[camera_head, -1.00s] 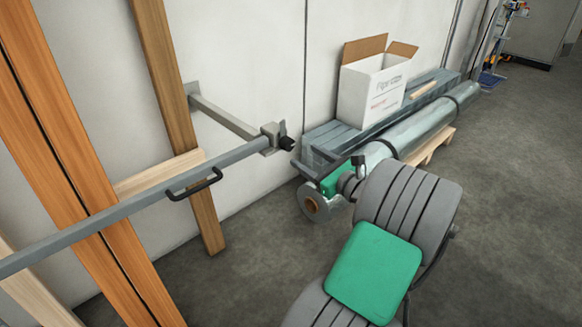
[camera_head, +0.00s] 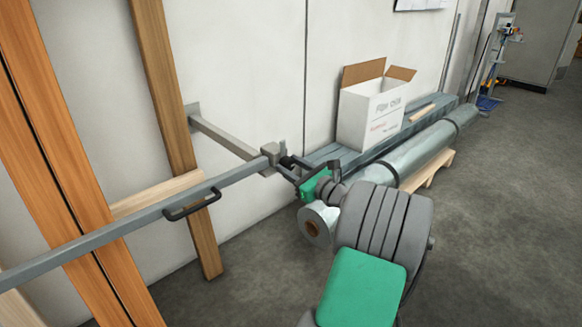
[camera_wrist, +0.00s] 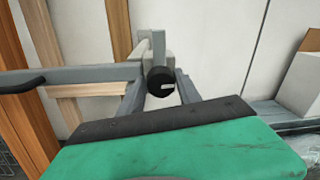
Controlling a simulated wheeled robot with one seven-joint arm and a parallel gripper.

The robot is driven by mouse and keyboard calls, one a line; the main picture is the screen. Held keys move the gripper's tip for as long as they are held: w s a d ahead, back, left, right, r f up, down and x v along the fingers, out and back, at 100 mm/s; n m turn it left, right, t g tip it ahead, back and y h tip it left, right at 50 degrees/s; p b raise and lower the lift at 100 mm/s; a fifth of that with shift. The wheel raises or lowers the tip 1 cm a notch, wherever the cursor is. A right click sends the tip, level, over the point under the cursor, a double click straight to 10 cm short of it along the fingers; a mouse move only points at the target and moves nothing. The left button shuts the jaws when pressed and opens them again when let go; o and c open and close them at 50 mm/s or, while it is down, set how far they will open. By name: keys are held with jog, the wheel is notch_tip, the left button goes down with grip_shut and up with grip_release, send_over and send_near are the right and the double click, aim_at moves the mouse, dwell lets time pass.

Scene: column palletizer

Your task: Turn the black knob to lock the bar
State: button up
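The black knob (camera_wrist: 160,84) sits at the end of the grey bar, on the bracket (camera_wrist: 148,52) fixed to the wall. In the head view the knob (camera_head: 287,161) is small and partly covered by my gripper. The grey bar (camera_head: 115,220) runs level across upright wooden planks and has a black handle (camera_head: 192,204). My gripper (camera_head: 289,168) reaches the knob from the right. In the wrist view its two grey fingers (camera_wrist: 161,93) stand apart, one on each side of the knob. I cannot tell whether they touch it.
A white open carton (camera_head: 372,112) stands on grey stacked material (camera_head: 335,152) along the wall. A long wrapped roll (camera_head: 430,140) lies beside it, over a wooden pallet (camera_head: 427,168). The floor (camera_head: 500,240) to the right is clear.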

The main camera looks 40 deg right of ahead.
grip_shut()
